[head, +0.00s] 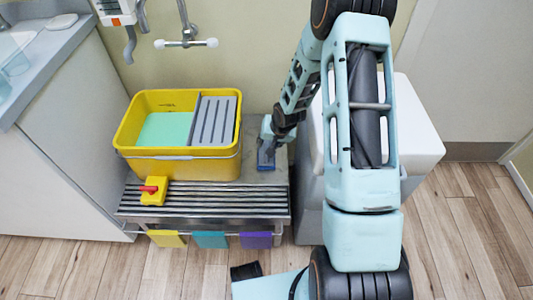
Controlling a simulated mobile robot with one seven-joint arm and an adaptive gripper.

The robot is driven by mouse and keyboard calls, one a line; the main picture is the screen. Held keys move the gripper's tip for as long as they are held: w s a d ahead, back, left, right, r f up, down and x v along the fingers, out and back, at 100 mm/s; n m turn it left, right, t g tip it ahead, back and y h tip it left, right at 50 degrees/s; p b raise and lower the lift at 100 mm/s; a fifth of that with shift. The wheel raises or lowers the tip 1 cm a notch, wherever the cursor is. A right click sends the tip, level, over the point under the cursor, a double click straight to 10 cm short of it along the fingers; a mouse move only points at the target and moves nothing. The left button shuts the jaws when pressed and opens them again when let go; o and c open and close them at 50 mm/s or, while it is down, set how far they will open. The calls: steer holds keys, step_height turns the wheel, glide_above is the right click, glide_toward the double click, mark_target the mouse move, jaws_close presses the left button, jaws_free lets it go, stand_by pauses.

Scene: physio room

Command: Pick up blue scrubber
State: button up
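The blue scrubber (266,159) is a small dark blue piece on the grey metal bench top, just right of the yellow bucket. My arm reaches down from the upper right. My gripper (269,143) is right at the scrubber, over its upper part, and hides some of it. The fingers are small and dark here, so I cannot tell whether they are open or shut, or whether they touch the scrubber.
The yellow bucket (180,166) with a grey wringer (214,120) stands close left of my gripper. A yellow block with a red knob (152,189) sits on the slatted front (205,200). A white-lidded bin (414,125) stands right. Coloured cloths hang in front.

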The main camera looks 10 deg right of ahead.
mark_target(267, 144)
steer(key=b+x, duration=0.1)
steer(key=x, duration=0.1)
steer(key=b+x, duration=0.1)
steer(key=x, duration=0.2)
steer(key=shift+w, duration=0.5)
jaws_close()
